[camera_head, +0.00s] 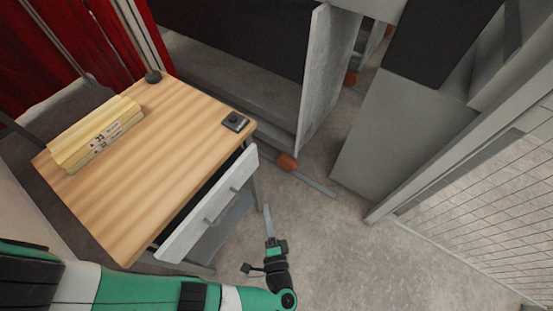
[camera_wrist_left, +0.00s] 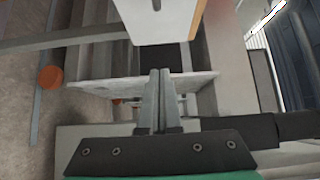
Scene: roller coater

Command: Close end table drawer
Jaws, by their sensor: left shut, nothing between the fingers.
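The end table (camera_head: 178,120) has a striped wooden top and stands at the left in the head view. Its pale grey drawer front (camera_head: 207,207), with a bar handle (camera_head: 222,205), sticks out from under the right edge of the top. A dark gap shows behind the front, so the drawer is partly open. My left gripper (camera_head: 267,210) is shut and empty, apart from the drawer front and to its right. Its shut fingers also show in the left wrist view (camera_wrist_left: 159,75). A pale panel with a wooden edge (camera_wrist_left: 158,18) at the top there appears to be part of the table.
A yellow block-like stack (camera_head: 95,133), a dark knob (camera_head: 153,76) and a small black device (camera_head: 235,121) sit on the tabletop. Grey machinery with an orange-ended foot (camera_head: 287,162) stands behind. Bare concrete floor (camera_head: 325,235) lies right of the gripper.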

